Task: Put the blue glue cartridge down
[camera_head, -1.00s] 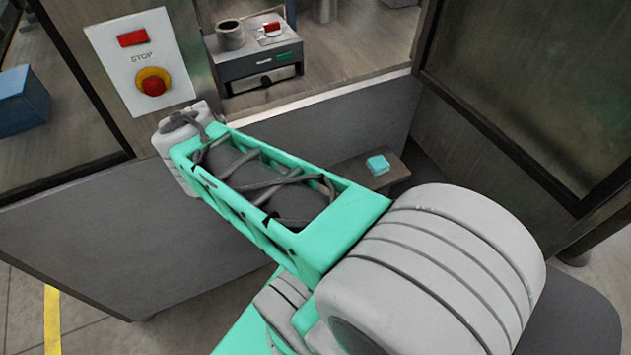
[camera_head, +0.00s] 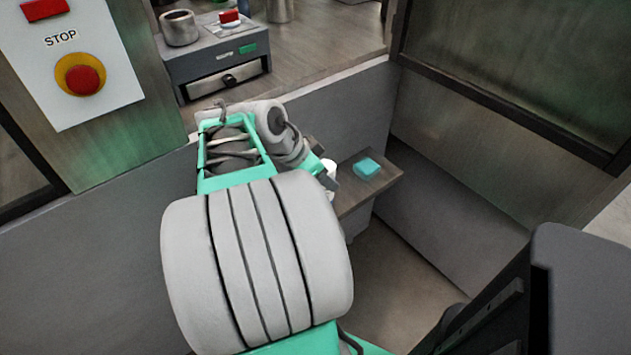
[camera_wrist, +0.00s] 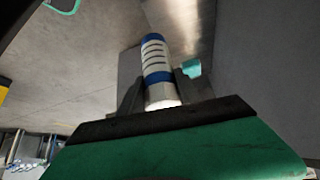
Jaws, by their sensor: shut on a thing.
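The blue glue cartridge (camera_wrist: 156,62), a white cylinder with blue bands and dark stripes, stands out lengthwise between the fingers of my gripper (camera_wrist: 160,88) in the wrist view. My gripper is shut on it. In the head view my gripper (camera_head: 329,178) is beside the left end of a small brown shelf (camera_head: 378,187), with a white bit of what seems to be the cartridge showing at it. Most of the cartridge is hidden there by my arm. I cannot tell whether it touches the shelf.
A teal block (camera_head: 367,168) lies on the shelf. A low grey wall (camera_head: 345,115) runs behind my arm. Beyond it a grey drawer unit (camera_head: 215,65) bears a metal cup (camera_head: 180,28) and a red-topped item. A STOP panel (camera_head: 105,90) is at left.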

